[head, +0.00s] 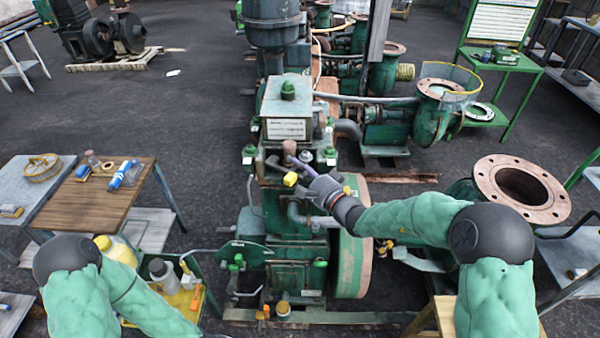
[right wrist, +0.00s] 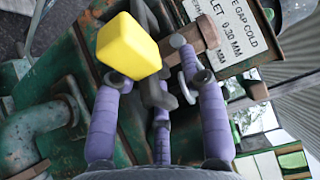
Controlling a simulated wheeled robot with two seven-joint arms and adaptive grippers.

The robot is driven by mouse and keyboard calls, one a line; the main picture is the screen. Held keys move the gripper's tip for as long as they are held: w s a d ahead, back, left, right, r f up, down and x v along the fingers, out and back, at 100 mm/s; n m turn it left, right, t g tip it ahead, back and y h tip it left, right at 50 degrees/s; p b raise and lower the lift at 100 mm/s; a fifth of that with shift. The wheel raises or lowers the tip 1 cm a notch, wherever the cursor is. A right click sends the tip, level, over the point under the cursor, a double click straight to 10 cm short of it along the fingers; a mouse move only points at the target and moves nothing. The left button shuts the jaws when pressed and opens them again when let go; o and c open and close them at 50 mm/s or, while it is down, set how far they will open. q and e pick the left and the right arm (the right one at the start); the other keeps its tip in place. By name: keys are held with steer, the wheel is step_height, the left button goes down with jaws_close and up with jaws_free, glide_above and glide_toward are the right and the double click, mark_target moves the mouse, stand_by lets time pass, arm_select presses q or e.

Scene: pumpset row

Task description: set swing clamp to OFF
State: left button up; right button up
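A yellow block-shaped knob (head: 290,179) sits on top of the green engine (head: 295,215); I take it for the swing clamp's grip, but no OFF mark is readable. In the right wrist view the yellow knob (right wrist: 128,46) overlaps the left fingertip; I cannot tell whether they touch. My right gripper (head: 303,168) reaches over the engine top from the right. Its purple fingers (right wrist: 160,85) are spread, with a grey metal piece (right wrist: 158,92) showing between them. A brown rusty bolt-like part (right wrist: 195,45) lies just beyond the right finger. My left gripper is out of view.
A white label plate (right wrist: 235,35) is close beyond the fingers. A grey-green pipe (right wrist: 35,130) runs at the left. A flywheel (head: 352,240) stands below my right forearm. A wooden table (head: 95,205) and a bottle bin (head: 185,298) stand left of the engine.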

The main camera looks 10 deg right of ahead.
steer(key=shift+w+d+r, duration=0.1)
steer(key=shift+w+r, duration=0.05)
steer(key=shift+r, duration=0.25)
steer(key=shift+w+d+n+y, duration=0.15)
steer(key=shift+n+y, duration=0.25)
steer(key=shift+y, duration=0.2)
